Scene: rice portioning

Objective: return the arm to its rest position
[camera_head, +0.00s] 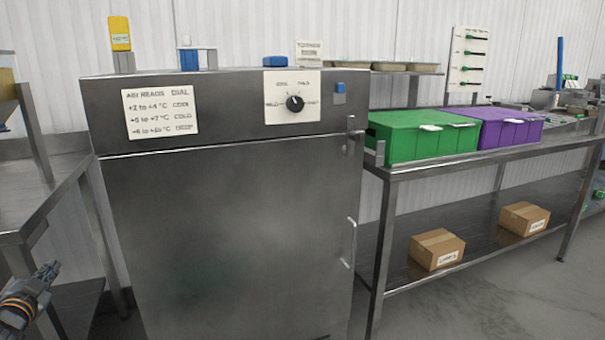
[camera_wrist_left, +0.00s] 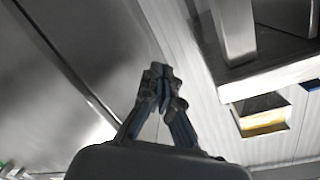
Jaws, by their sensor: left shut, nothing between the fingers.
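My left gripper (camera_head: 46,272) shows at the lower left edge of the head view, in front of the steel table on the left. In the left wrist view its fingers (camera_wrist_left: 161,72) are drawn together with nothing between them. It is apart from the steel cabinet (camera_head: 220,240), whose door is closed. My right gripper does not show in either view.
The cabinet bears a dial (camera_head: 295,103) and a label plate (camera_head: 160,113). A steel table (camera_head: 48,200) stands at left. At right, a bench (camera_head: 480,158) holds a green box (camera_head: 415,140) and a purple box (camera_head: 505,134). Cardboard boxes (camera_head: 437,249) lie on its lower shelf.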

